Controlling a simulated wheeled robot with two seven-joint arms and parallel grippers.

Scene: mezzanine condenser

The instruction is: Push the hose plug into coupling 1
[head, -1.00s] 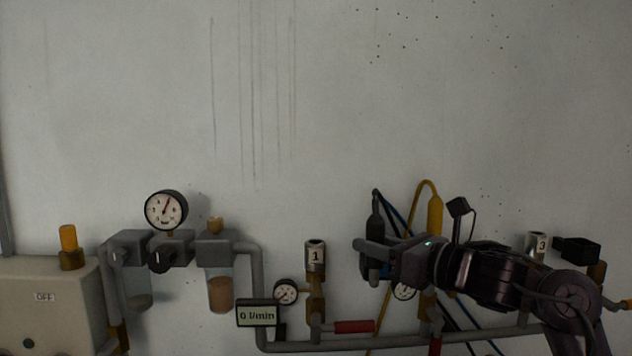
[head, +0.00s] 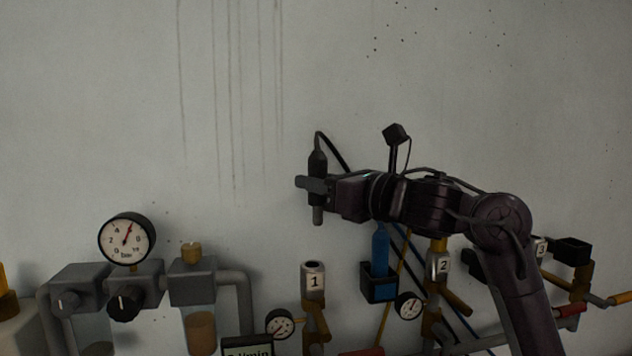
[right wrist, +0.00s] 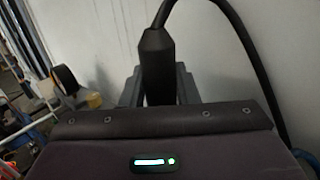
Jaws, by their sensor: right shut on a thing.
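My right gripper (head: 317,185) is shut on the black hose plug (head: 318,160). The plug is upright, its grey tip (head: 317,215) pointing down and its black hose leaving from the top. In the right wrist view the plug (right wrist: 156,60) stands between the fingers. Coupling 1 (head: 314,278) is a metal socket with an upward opening and a "1" label. The plug tip is above coupling 1, almost in line with it in the head view, with a clear gap between them. My left gripper is not in view.
Coupling 2 (head: 442,262) and a small gauge (head: 409,306) are further right. A large gauge (head: 127,238) and filter units stand left. The wall above is bare.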

